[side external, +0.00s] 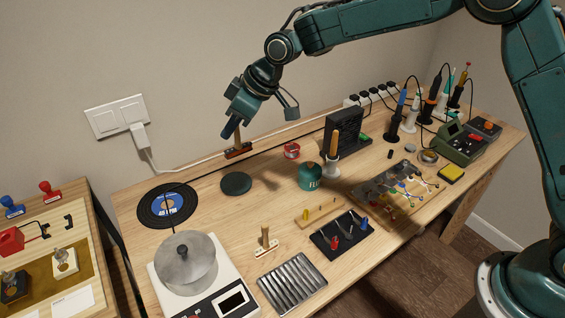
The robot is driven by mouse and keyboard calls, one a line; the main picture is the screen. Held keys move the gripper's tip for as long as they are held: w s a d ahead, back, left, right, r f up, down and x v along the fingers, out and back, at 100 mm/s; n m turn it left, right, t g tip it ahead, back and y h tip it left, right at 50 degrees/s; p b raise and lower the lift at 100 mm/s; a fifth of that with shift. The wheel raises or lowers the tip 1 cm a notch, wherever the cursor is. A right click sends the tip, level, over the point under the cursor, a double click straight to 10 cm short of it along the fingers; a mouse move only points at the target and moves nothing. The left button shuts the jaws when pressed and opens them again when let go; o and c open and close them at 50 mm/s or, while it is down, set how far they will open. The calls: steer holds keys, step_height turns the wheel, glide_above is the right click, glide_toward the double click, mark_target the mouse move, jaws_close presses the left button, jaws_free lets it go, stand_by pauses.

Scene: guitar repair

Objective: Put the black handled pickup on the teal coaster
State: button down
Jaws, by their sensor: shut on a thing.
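The black handled pickup (239,152) has a dark base with some red on it and an upright wooden handle. My gripper (235,132) points down and is shut on its handle. The fingers partly cover the upper handle. The teal coaster (236,184) is a dark round disc lying flat and empty on the table. In the picture the pickup shows just above and behind the coaster, apart from it. I cannot tell its exact height over the table.
A record (168,205) lies left of the coaster, and a teal jar (310,177) stands to its right. A small red item (292,151) is behind. A pale handled pickup (266,243) and a scale with a pot (186,262) are in front. A cable runs along the back.

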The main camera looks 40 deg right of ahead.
glide_above(246, 183)
steer(key=shift+s+r, duration=0.15)
steer(key=shift+r, duration=0.15)
step_height(246, 183, down, 16)
steer(key=shift+r, duration=0.15)
stand_by(0.5)
steer(key=shift+f, duration=2.15)
steer(key=shift+f, duration=0.15)
steer(key=c, duration=1.4)
jaws_free()
